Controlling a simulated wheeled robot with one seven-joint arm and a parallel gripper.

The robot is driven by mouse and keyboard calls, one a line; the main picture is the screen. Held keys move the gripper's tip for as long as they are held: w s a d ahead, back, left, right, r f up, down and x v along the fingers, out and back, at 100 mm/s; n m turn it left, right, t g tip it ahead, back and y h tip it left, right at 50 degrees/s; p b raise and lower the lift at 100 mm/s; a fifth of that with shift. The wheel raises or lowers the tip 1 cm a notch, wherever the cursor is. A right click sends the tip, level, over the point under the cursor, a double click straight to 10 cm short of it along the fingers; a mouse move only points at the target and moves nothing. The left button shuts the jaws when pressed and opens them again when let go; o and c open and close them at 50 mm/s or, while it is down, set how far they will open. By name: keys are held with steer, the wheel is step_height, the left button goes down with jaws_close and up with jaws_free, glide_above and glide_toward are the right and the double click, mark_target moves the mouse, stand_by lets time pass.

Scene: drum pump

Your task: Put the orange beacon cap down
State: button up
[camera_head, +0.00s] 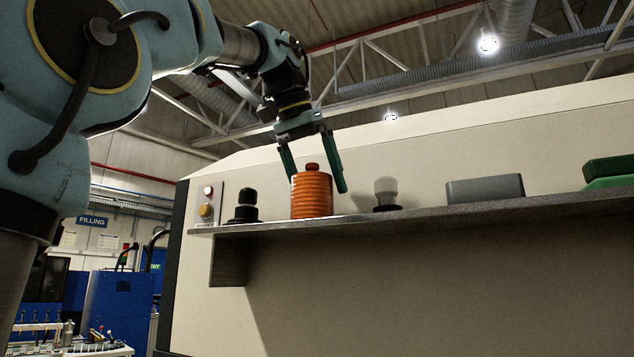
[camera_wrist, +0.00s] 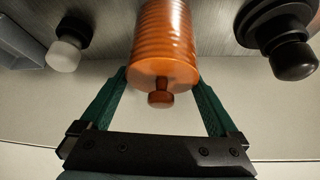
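The orange beacon cap (camera_head: 312,196) is a ribbed orange cylinder with a small dark red knob on top. It stands upright on the grey shelf (camera_head: 420,216), between a black knobbed piece and a pale-topped one. My gripper (camera_head: 317,184) points down from above, with its green fingers spread on either side of the cap's upper part. A narrow gap shows between the right finger and the cap. In the wrist view the cap (camera_wrist: 165,45) sits between the two fingertips (camera_wrist: 162,77), knob towards the palm. The fingers look open and not pressed on it.
The black knobbed piece (camera_head: 243,206) stands close on the left. The pale-topped piece (camera_head: 386,193) stands on the right, then a grey box (camera_head: 485,188) and green blocks (camera_head: 608,172). A panel with red and amber buttons (camera_head: 206,204) is at the shelf's left end. A cream wall rises behind.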

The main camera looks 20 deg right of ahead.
steer(key=p+v, duration=0.2)
steer(key=v, duration=1)
steer(key=shift+p, duration=0.4)
